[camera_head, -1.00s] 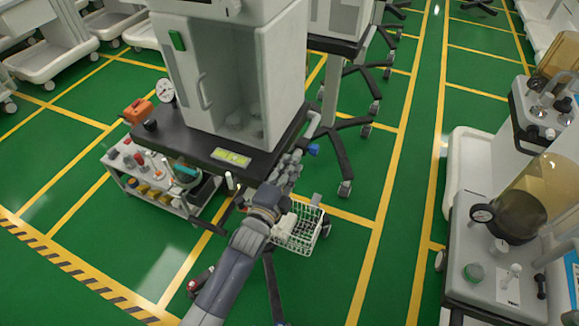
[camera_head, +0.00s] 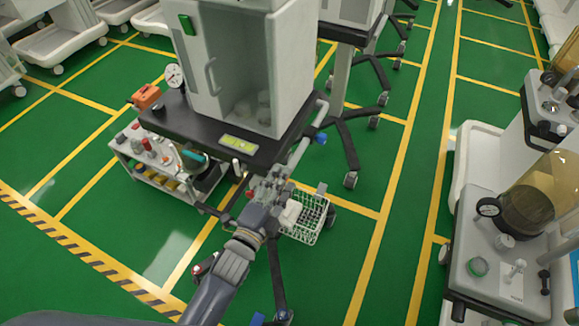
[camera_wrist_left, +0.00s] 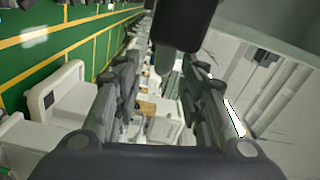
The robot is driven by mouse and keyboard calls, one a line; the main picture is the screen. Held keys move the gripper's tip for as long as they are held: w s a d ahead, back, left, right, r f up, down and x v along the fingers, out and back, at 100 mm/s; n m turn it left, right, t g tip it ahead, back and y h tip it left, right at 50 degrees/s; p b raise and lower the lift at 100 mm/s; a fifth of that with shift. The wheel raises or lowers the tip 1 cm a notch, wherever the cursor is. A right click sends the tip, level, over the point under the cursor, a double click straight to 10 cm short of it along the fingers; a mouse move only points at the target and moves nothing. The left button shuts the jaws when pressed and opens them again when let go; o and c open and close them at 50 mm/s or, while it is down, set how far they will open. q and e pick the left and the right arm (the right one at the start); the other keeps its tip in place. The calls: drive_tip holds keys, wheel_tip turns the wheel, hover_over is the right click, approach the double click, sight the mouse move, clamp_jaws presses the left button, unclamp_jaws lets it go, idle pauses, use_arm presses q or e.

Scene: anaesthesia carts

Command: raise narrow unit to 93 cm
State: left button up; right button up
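The unit in front of me has a black platform (camera_head: 190,118) with a tall white cabinet (camera_head: 240,70) on it. I cannot tell for certain that it is the narrow unit. A small yellow-green display (camera_head: 239,144) sits on the platform's front edge; its figures are too small to read. My left gripper (camera_head: 274,179) is at the front right corner of the platform, just below its edge. In the left wrist view its fingers (camera_wrist_left: 160,82) stand apart, with no object clearly held between them. Whether it touches the unit cannot be told. My right gripper is not in view.
A wire basket (camera_head: 306,222) hangs close to the right of my left gripper. A low shelf with bottles (camera_head: 160,160) is under the platform's left side. Carts with amber-domed equipment (camera_head: 525,205) stand at the right. Green floor lies open between.

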use_arm(q)
drive_tip(key=shift+v, duration=1.3)
